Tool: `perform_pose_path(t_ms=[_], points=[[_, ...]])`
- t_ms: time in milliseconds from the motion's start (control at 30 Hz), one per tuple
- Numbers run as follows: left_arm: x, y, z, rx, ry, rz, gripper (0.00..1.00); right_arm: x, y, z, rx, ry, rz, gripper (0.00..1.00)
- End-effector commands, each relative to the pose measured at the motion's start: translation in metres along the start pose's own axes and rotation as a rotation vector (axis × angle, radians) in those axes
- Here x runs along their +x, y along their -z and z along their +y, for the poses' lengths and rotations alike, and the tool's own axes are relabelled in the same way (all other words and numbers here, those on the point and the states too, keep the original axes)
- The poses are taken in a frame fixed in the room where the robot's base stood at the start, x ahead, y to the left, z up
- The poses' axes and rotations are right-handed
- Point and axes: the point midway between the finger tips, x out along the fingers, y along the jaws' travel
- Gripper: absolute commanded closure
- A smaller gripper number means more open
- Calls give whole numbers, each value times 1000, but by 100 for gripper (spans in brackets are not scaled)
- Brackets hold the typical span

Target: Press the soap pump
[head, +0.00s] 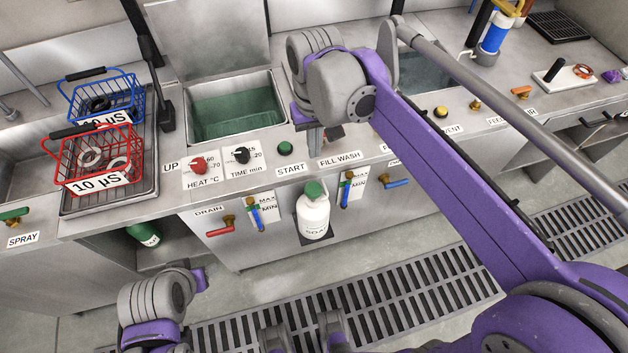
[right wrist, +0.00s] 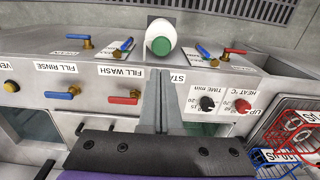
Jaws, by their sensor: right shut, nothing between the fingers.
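The soap pump is a white bottle with a green top (head: 313,214), labelled SOAP, held upright at the front face of the steel bench. It also shows in the right wrist view, at the top middle, with its green top towards the camera (right wrist: 161,32). My right gripper (head: 314,150) is over the bench near the START button, above and behind the bottle, apart from it. Its fingers are closed together with nothing between them, and point towards the bottle in the right wrist view (right wrist: 157,78). My left gripper cannot be made out; only left arm links show at lower left.
The bench has a HEAT knob (head: 198,166), a TIME knob (head: 241,154) and a green START button (head: 285,148) near the gripper. Blue-handled valves (head: 258,217) flank the bottle. A red basket (head: 92,157) stands left. The grated floor in front is clear.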

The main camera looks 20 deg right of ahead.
Motion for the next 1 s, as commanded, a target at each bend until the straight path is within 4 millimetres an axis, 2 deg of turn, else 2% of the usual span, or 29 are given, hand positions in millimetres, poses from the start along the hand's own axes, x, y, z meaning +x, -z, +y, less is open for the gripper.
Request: perform_pose_path(t_ms=[467, 667, 1000], points=[[1, 0, 0, 0, 0, 0, 43, 4, 2, -1, -1, 0, -5, 100], [4, -3, 0, 0, 0, -2, 43, 35, 1, -1, 0, 0, -5, 100], [10, -7, 0, 0, 0, -4, 43, 106, 1, -1, -1, 0, -4, 100]])
